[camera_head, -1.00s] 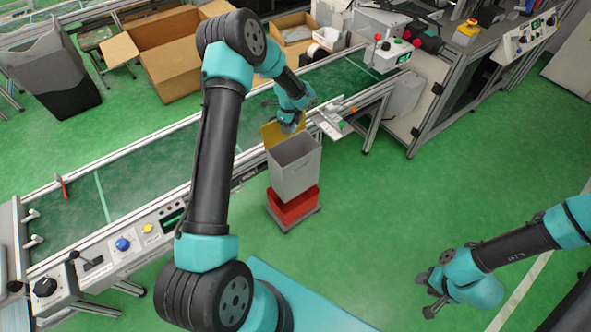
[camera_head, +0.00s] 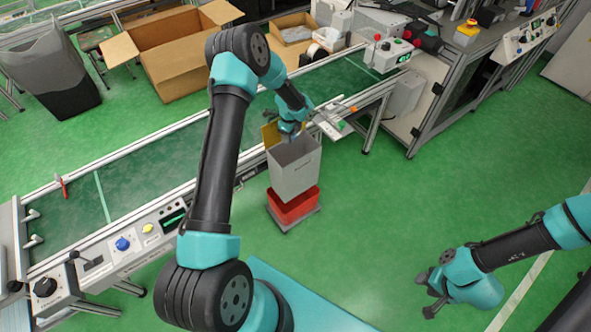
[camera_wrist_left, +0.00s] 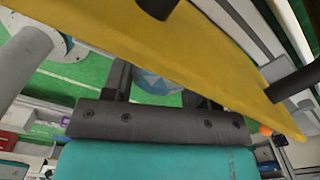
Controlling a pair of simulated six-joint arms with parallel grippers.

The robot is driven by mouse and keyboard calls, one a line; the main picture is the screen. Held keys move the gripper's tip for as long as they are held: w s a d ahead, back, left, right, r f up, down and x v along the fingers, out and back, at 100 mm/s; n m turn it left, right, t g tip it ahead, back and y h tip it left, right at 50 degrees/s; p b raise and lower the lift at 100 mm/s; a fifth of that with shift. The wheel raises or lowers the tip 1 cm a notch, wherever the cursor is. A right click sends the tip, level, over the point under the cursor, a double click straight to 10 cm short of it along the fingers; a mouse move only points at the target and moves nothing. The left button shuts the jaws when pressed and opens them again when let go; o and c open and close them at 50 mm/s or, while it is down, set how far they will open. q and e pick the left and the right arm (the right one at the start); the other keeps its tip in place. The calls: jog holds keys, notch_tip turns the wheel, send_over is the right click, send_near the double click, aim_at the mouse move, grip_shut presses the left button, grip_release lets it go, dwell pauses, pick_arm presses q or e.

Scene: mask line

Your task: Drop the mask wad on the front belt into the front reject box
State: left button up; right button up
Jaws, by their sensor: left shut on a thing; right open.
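The reject box (camera_head: 294,176) is a light grey open-topped box with a yellow panel standing at its back left, beside the front belt (camera_head: 150,176). My left gripper (camera_head: 290,133) is over the box's opening, by the yellow panel. In the left wrist view, the left gripper (camera_wrist_left: 160,88) is shut on a pale blue-white mask wad (camera_wrist_left: 156,83), mostly hidden behind the gripper's body. The yellow panel (camera_wrist_left: 165,45) crosses close in front of it. In the head view I cannot make out the wad. My right gripper (camera_head: 432,294) is open and empty over the green floor.
A red bin (camera_head: 294,207) sits beneath the grey box. A small panel with a green button (camera_head: 335,124) juts out just right of the box. The belt's control panel (camera_head: 120,246) is at the lower left. Open cardboard boxes (camera_head: 172,62) stand behind the belt.

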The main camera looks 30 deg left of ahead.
pick_arm(q)
jog(key=shift+f, duration=0.55)
jog(key=o, duration=1)
jog(key=shift+c, duration=0.2)
jog(key=shift+r, duration=0.15)
notch_tip(320, 180, up, 17)
jog(key=shift+r, duration=0.1)
